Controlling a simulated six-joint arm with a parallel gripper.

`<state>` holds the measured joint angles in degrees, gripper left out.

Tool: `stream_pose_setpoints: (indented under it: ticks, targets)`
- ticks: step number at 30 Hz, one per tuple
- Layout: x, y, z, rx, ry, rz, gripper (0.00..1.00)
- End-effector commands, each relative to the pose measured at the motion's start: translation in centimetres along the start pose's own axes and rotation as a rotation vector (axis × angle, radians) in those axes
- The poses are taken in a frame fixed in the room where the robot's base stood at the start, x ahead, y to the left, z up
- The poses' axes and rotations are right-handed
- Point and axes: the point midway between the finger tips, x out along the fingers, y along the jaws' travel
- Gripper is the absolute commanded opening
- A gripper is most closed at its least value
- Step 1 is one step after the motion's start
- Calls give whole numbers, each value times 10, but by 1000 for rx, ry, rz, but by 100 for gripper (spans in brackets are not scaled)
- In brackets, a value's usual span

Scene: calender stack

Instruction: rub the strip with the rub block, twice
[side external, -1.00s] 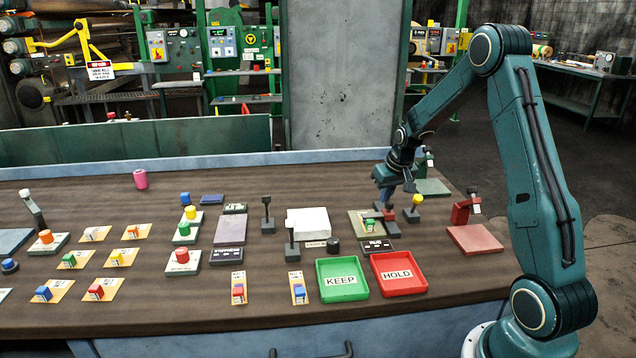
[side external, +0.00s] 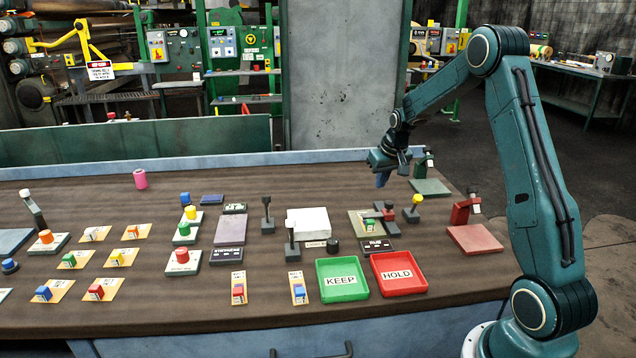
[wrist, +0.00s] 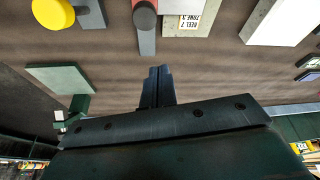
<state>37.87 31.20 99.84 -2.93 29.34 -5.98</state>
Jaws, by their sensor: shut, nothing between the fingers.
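My gripper (side external: 383,180) is shut and empty, raised above the table behind the pale plate (side external: 357,222). Its closed fingertips (wrist: 158,85) show in the wrist view. A grey block with a rounded red top (side external: 389,213) sits at the plate; it looks like the rub block. The grey block also shows in the wrist view (wrist: 147,43), ahead of the fingertips and apart from them. A pale strip-like piece (wrist: 198,42) with a "REEL 7 ZONE 3" tag lies beside it there. I cannot tell for certain which piece is the strip.
A yellow knob on a dark stand (side external: 415,202) is close to the right of the plate. A white block (side external: 308,222) lies to its left. The green KEEP tray (side external: 342,296) and red HOLD tray (side external: 399,290) are in front. A green plate (side external: 431,187) lies behind right.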

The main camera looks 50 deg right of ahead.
Motion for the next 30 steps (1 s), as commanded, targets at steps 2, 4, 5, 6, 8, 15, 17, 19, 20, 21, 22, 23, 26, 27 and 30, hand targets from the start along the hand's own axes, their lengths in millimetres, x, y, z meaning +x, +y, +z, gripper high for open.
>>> stream_pose_setpoints:
  ticks: [2, 4, 5, 6, 8, 15, 17, 19, 20, 21, 22, 23, 26, 27, 30]
  targets:
    - [-13, 0, -1, 0, 4, 0, 0]
    - [-24, 0, -1, 0, 3, 0, 0]
    - [-28, 0, -1, 0, 5, 0, 0]
    - [-34, 0, -1, 0, 4, 0, 0]
    - [-42, 0, -1, 0, 4, 0, 0]
    - [-64, 0, -1, 0, 2, 0, 0]
    - [-66, 0, -1, 0, 1, 0, 0]
    - [-67, 0, -1, 0, 1, 0, 0]
    - [-68, 0, -1, 0, 1, 0, 0]
    - [-68, 0, -1, 0, 1, 0, 2]
    - [-68, 0, -1, 0, 1, 0, 8]
    - [-68, 0, -1, 0, 1, 0, 14]
    - [-68, 0, -1, 0, -7, 1, 33]
    - [-69, 1, -1, -1, -15, 1, 41]
    - [-72, 1, -1, -2, -46, 2, 45]
